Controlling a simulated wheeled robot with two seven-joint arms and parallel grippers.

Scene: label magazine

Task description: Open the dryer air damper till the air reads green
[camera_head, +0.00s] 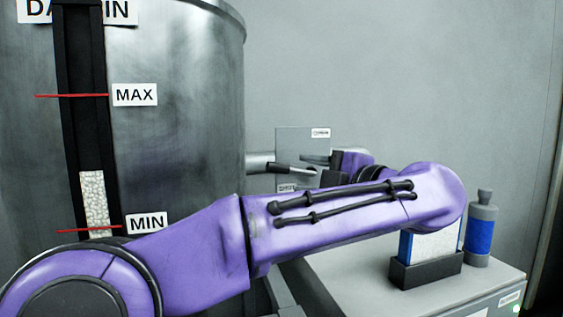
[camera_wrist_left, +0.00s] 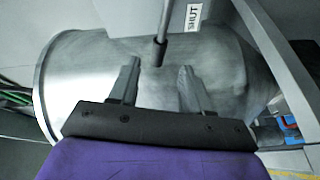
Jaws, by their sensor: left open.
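The damper lever is a thin grey rod with a dark end (camera_wrist_left: 159,52) in the left wrist view, beside a label reading SHUT (camera_wrist_left: 194,17). My left gripper (camera_wrist_left: 158,69) is open, and the lever's end appears between its fingertips or just beyond them. I cannot tell whether they touch. In the head view my left gripper (camera_head: 304,163) is beside the drum, in front of a grey panel (camera_head: 303,139), partly hidden by my purple arm. No air reading is clearly visible. My right gripper is not in view.
The large metal drum (camera_head: 185,110) carries a sight gauge with MAX (camera_head: 135,95) and MIN (camera_head: 146,222) labels. A grey cabinet (camera_head: 350,285) at right bears a dark holder (camera_head: 425,272) and a blue-banded bottle (camera_head: 480,235). A tiny green light (camera_head: 515,309) shows low on it.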

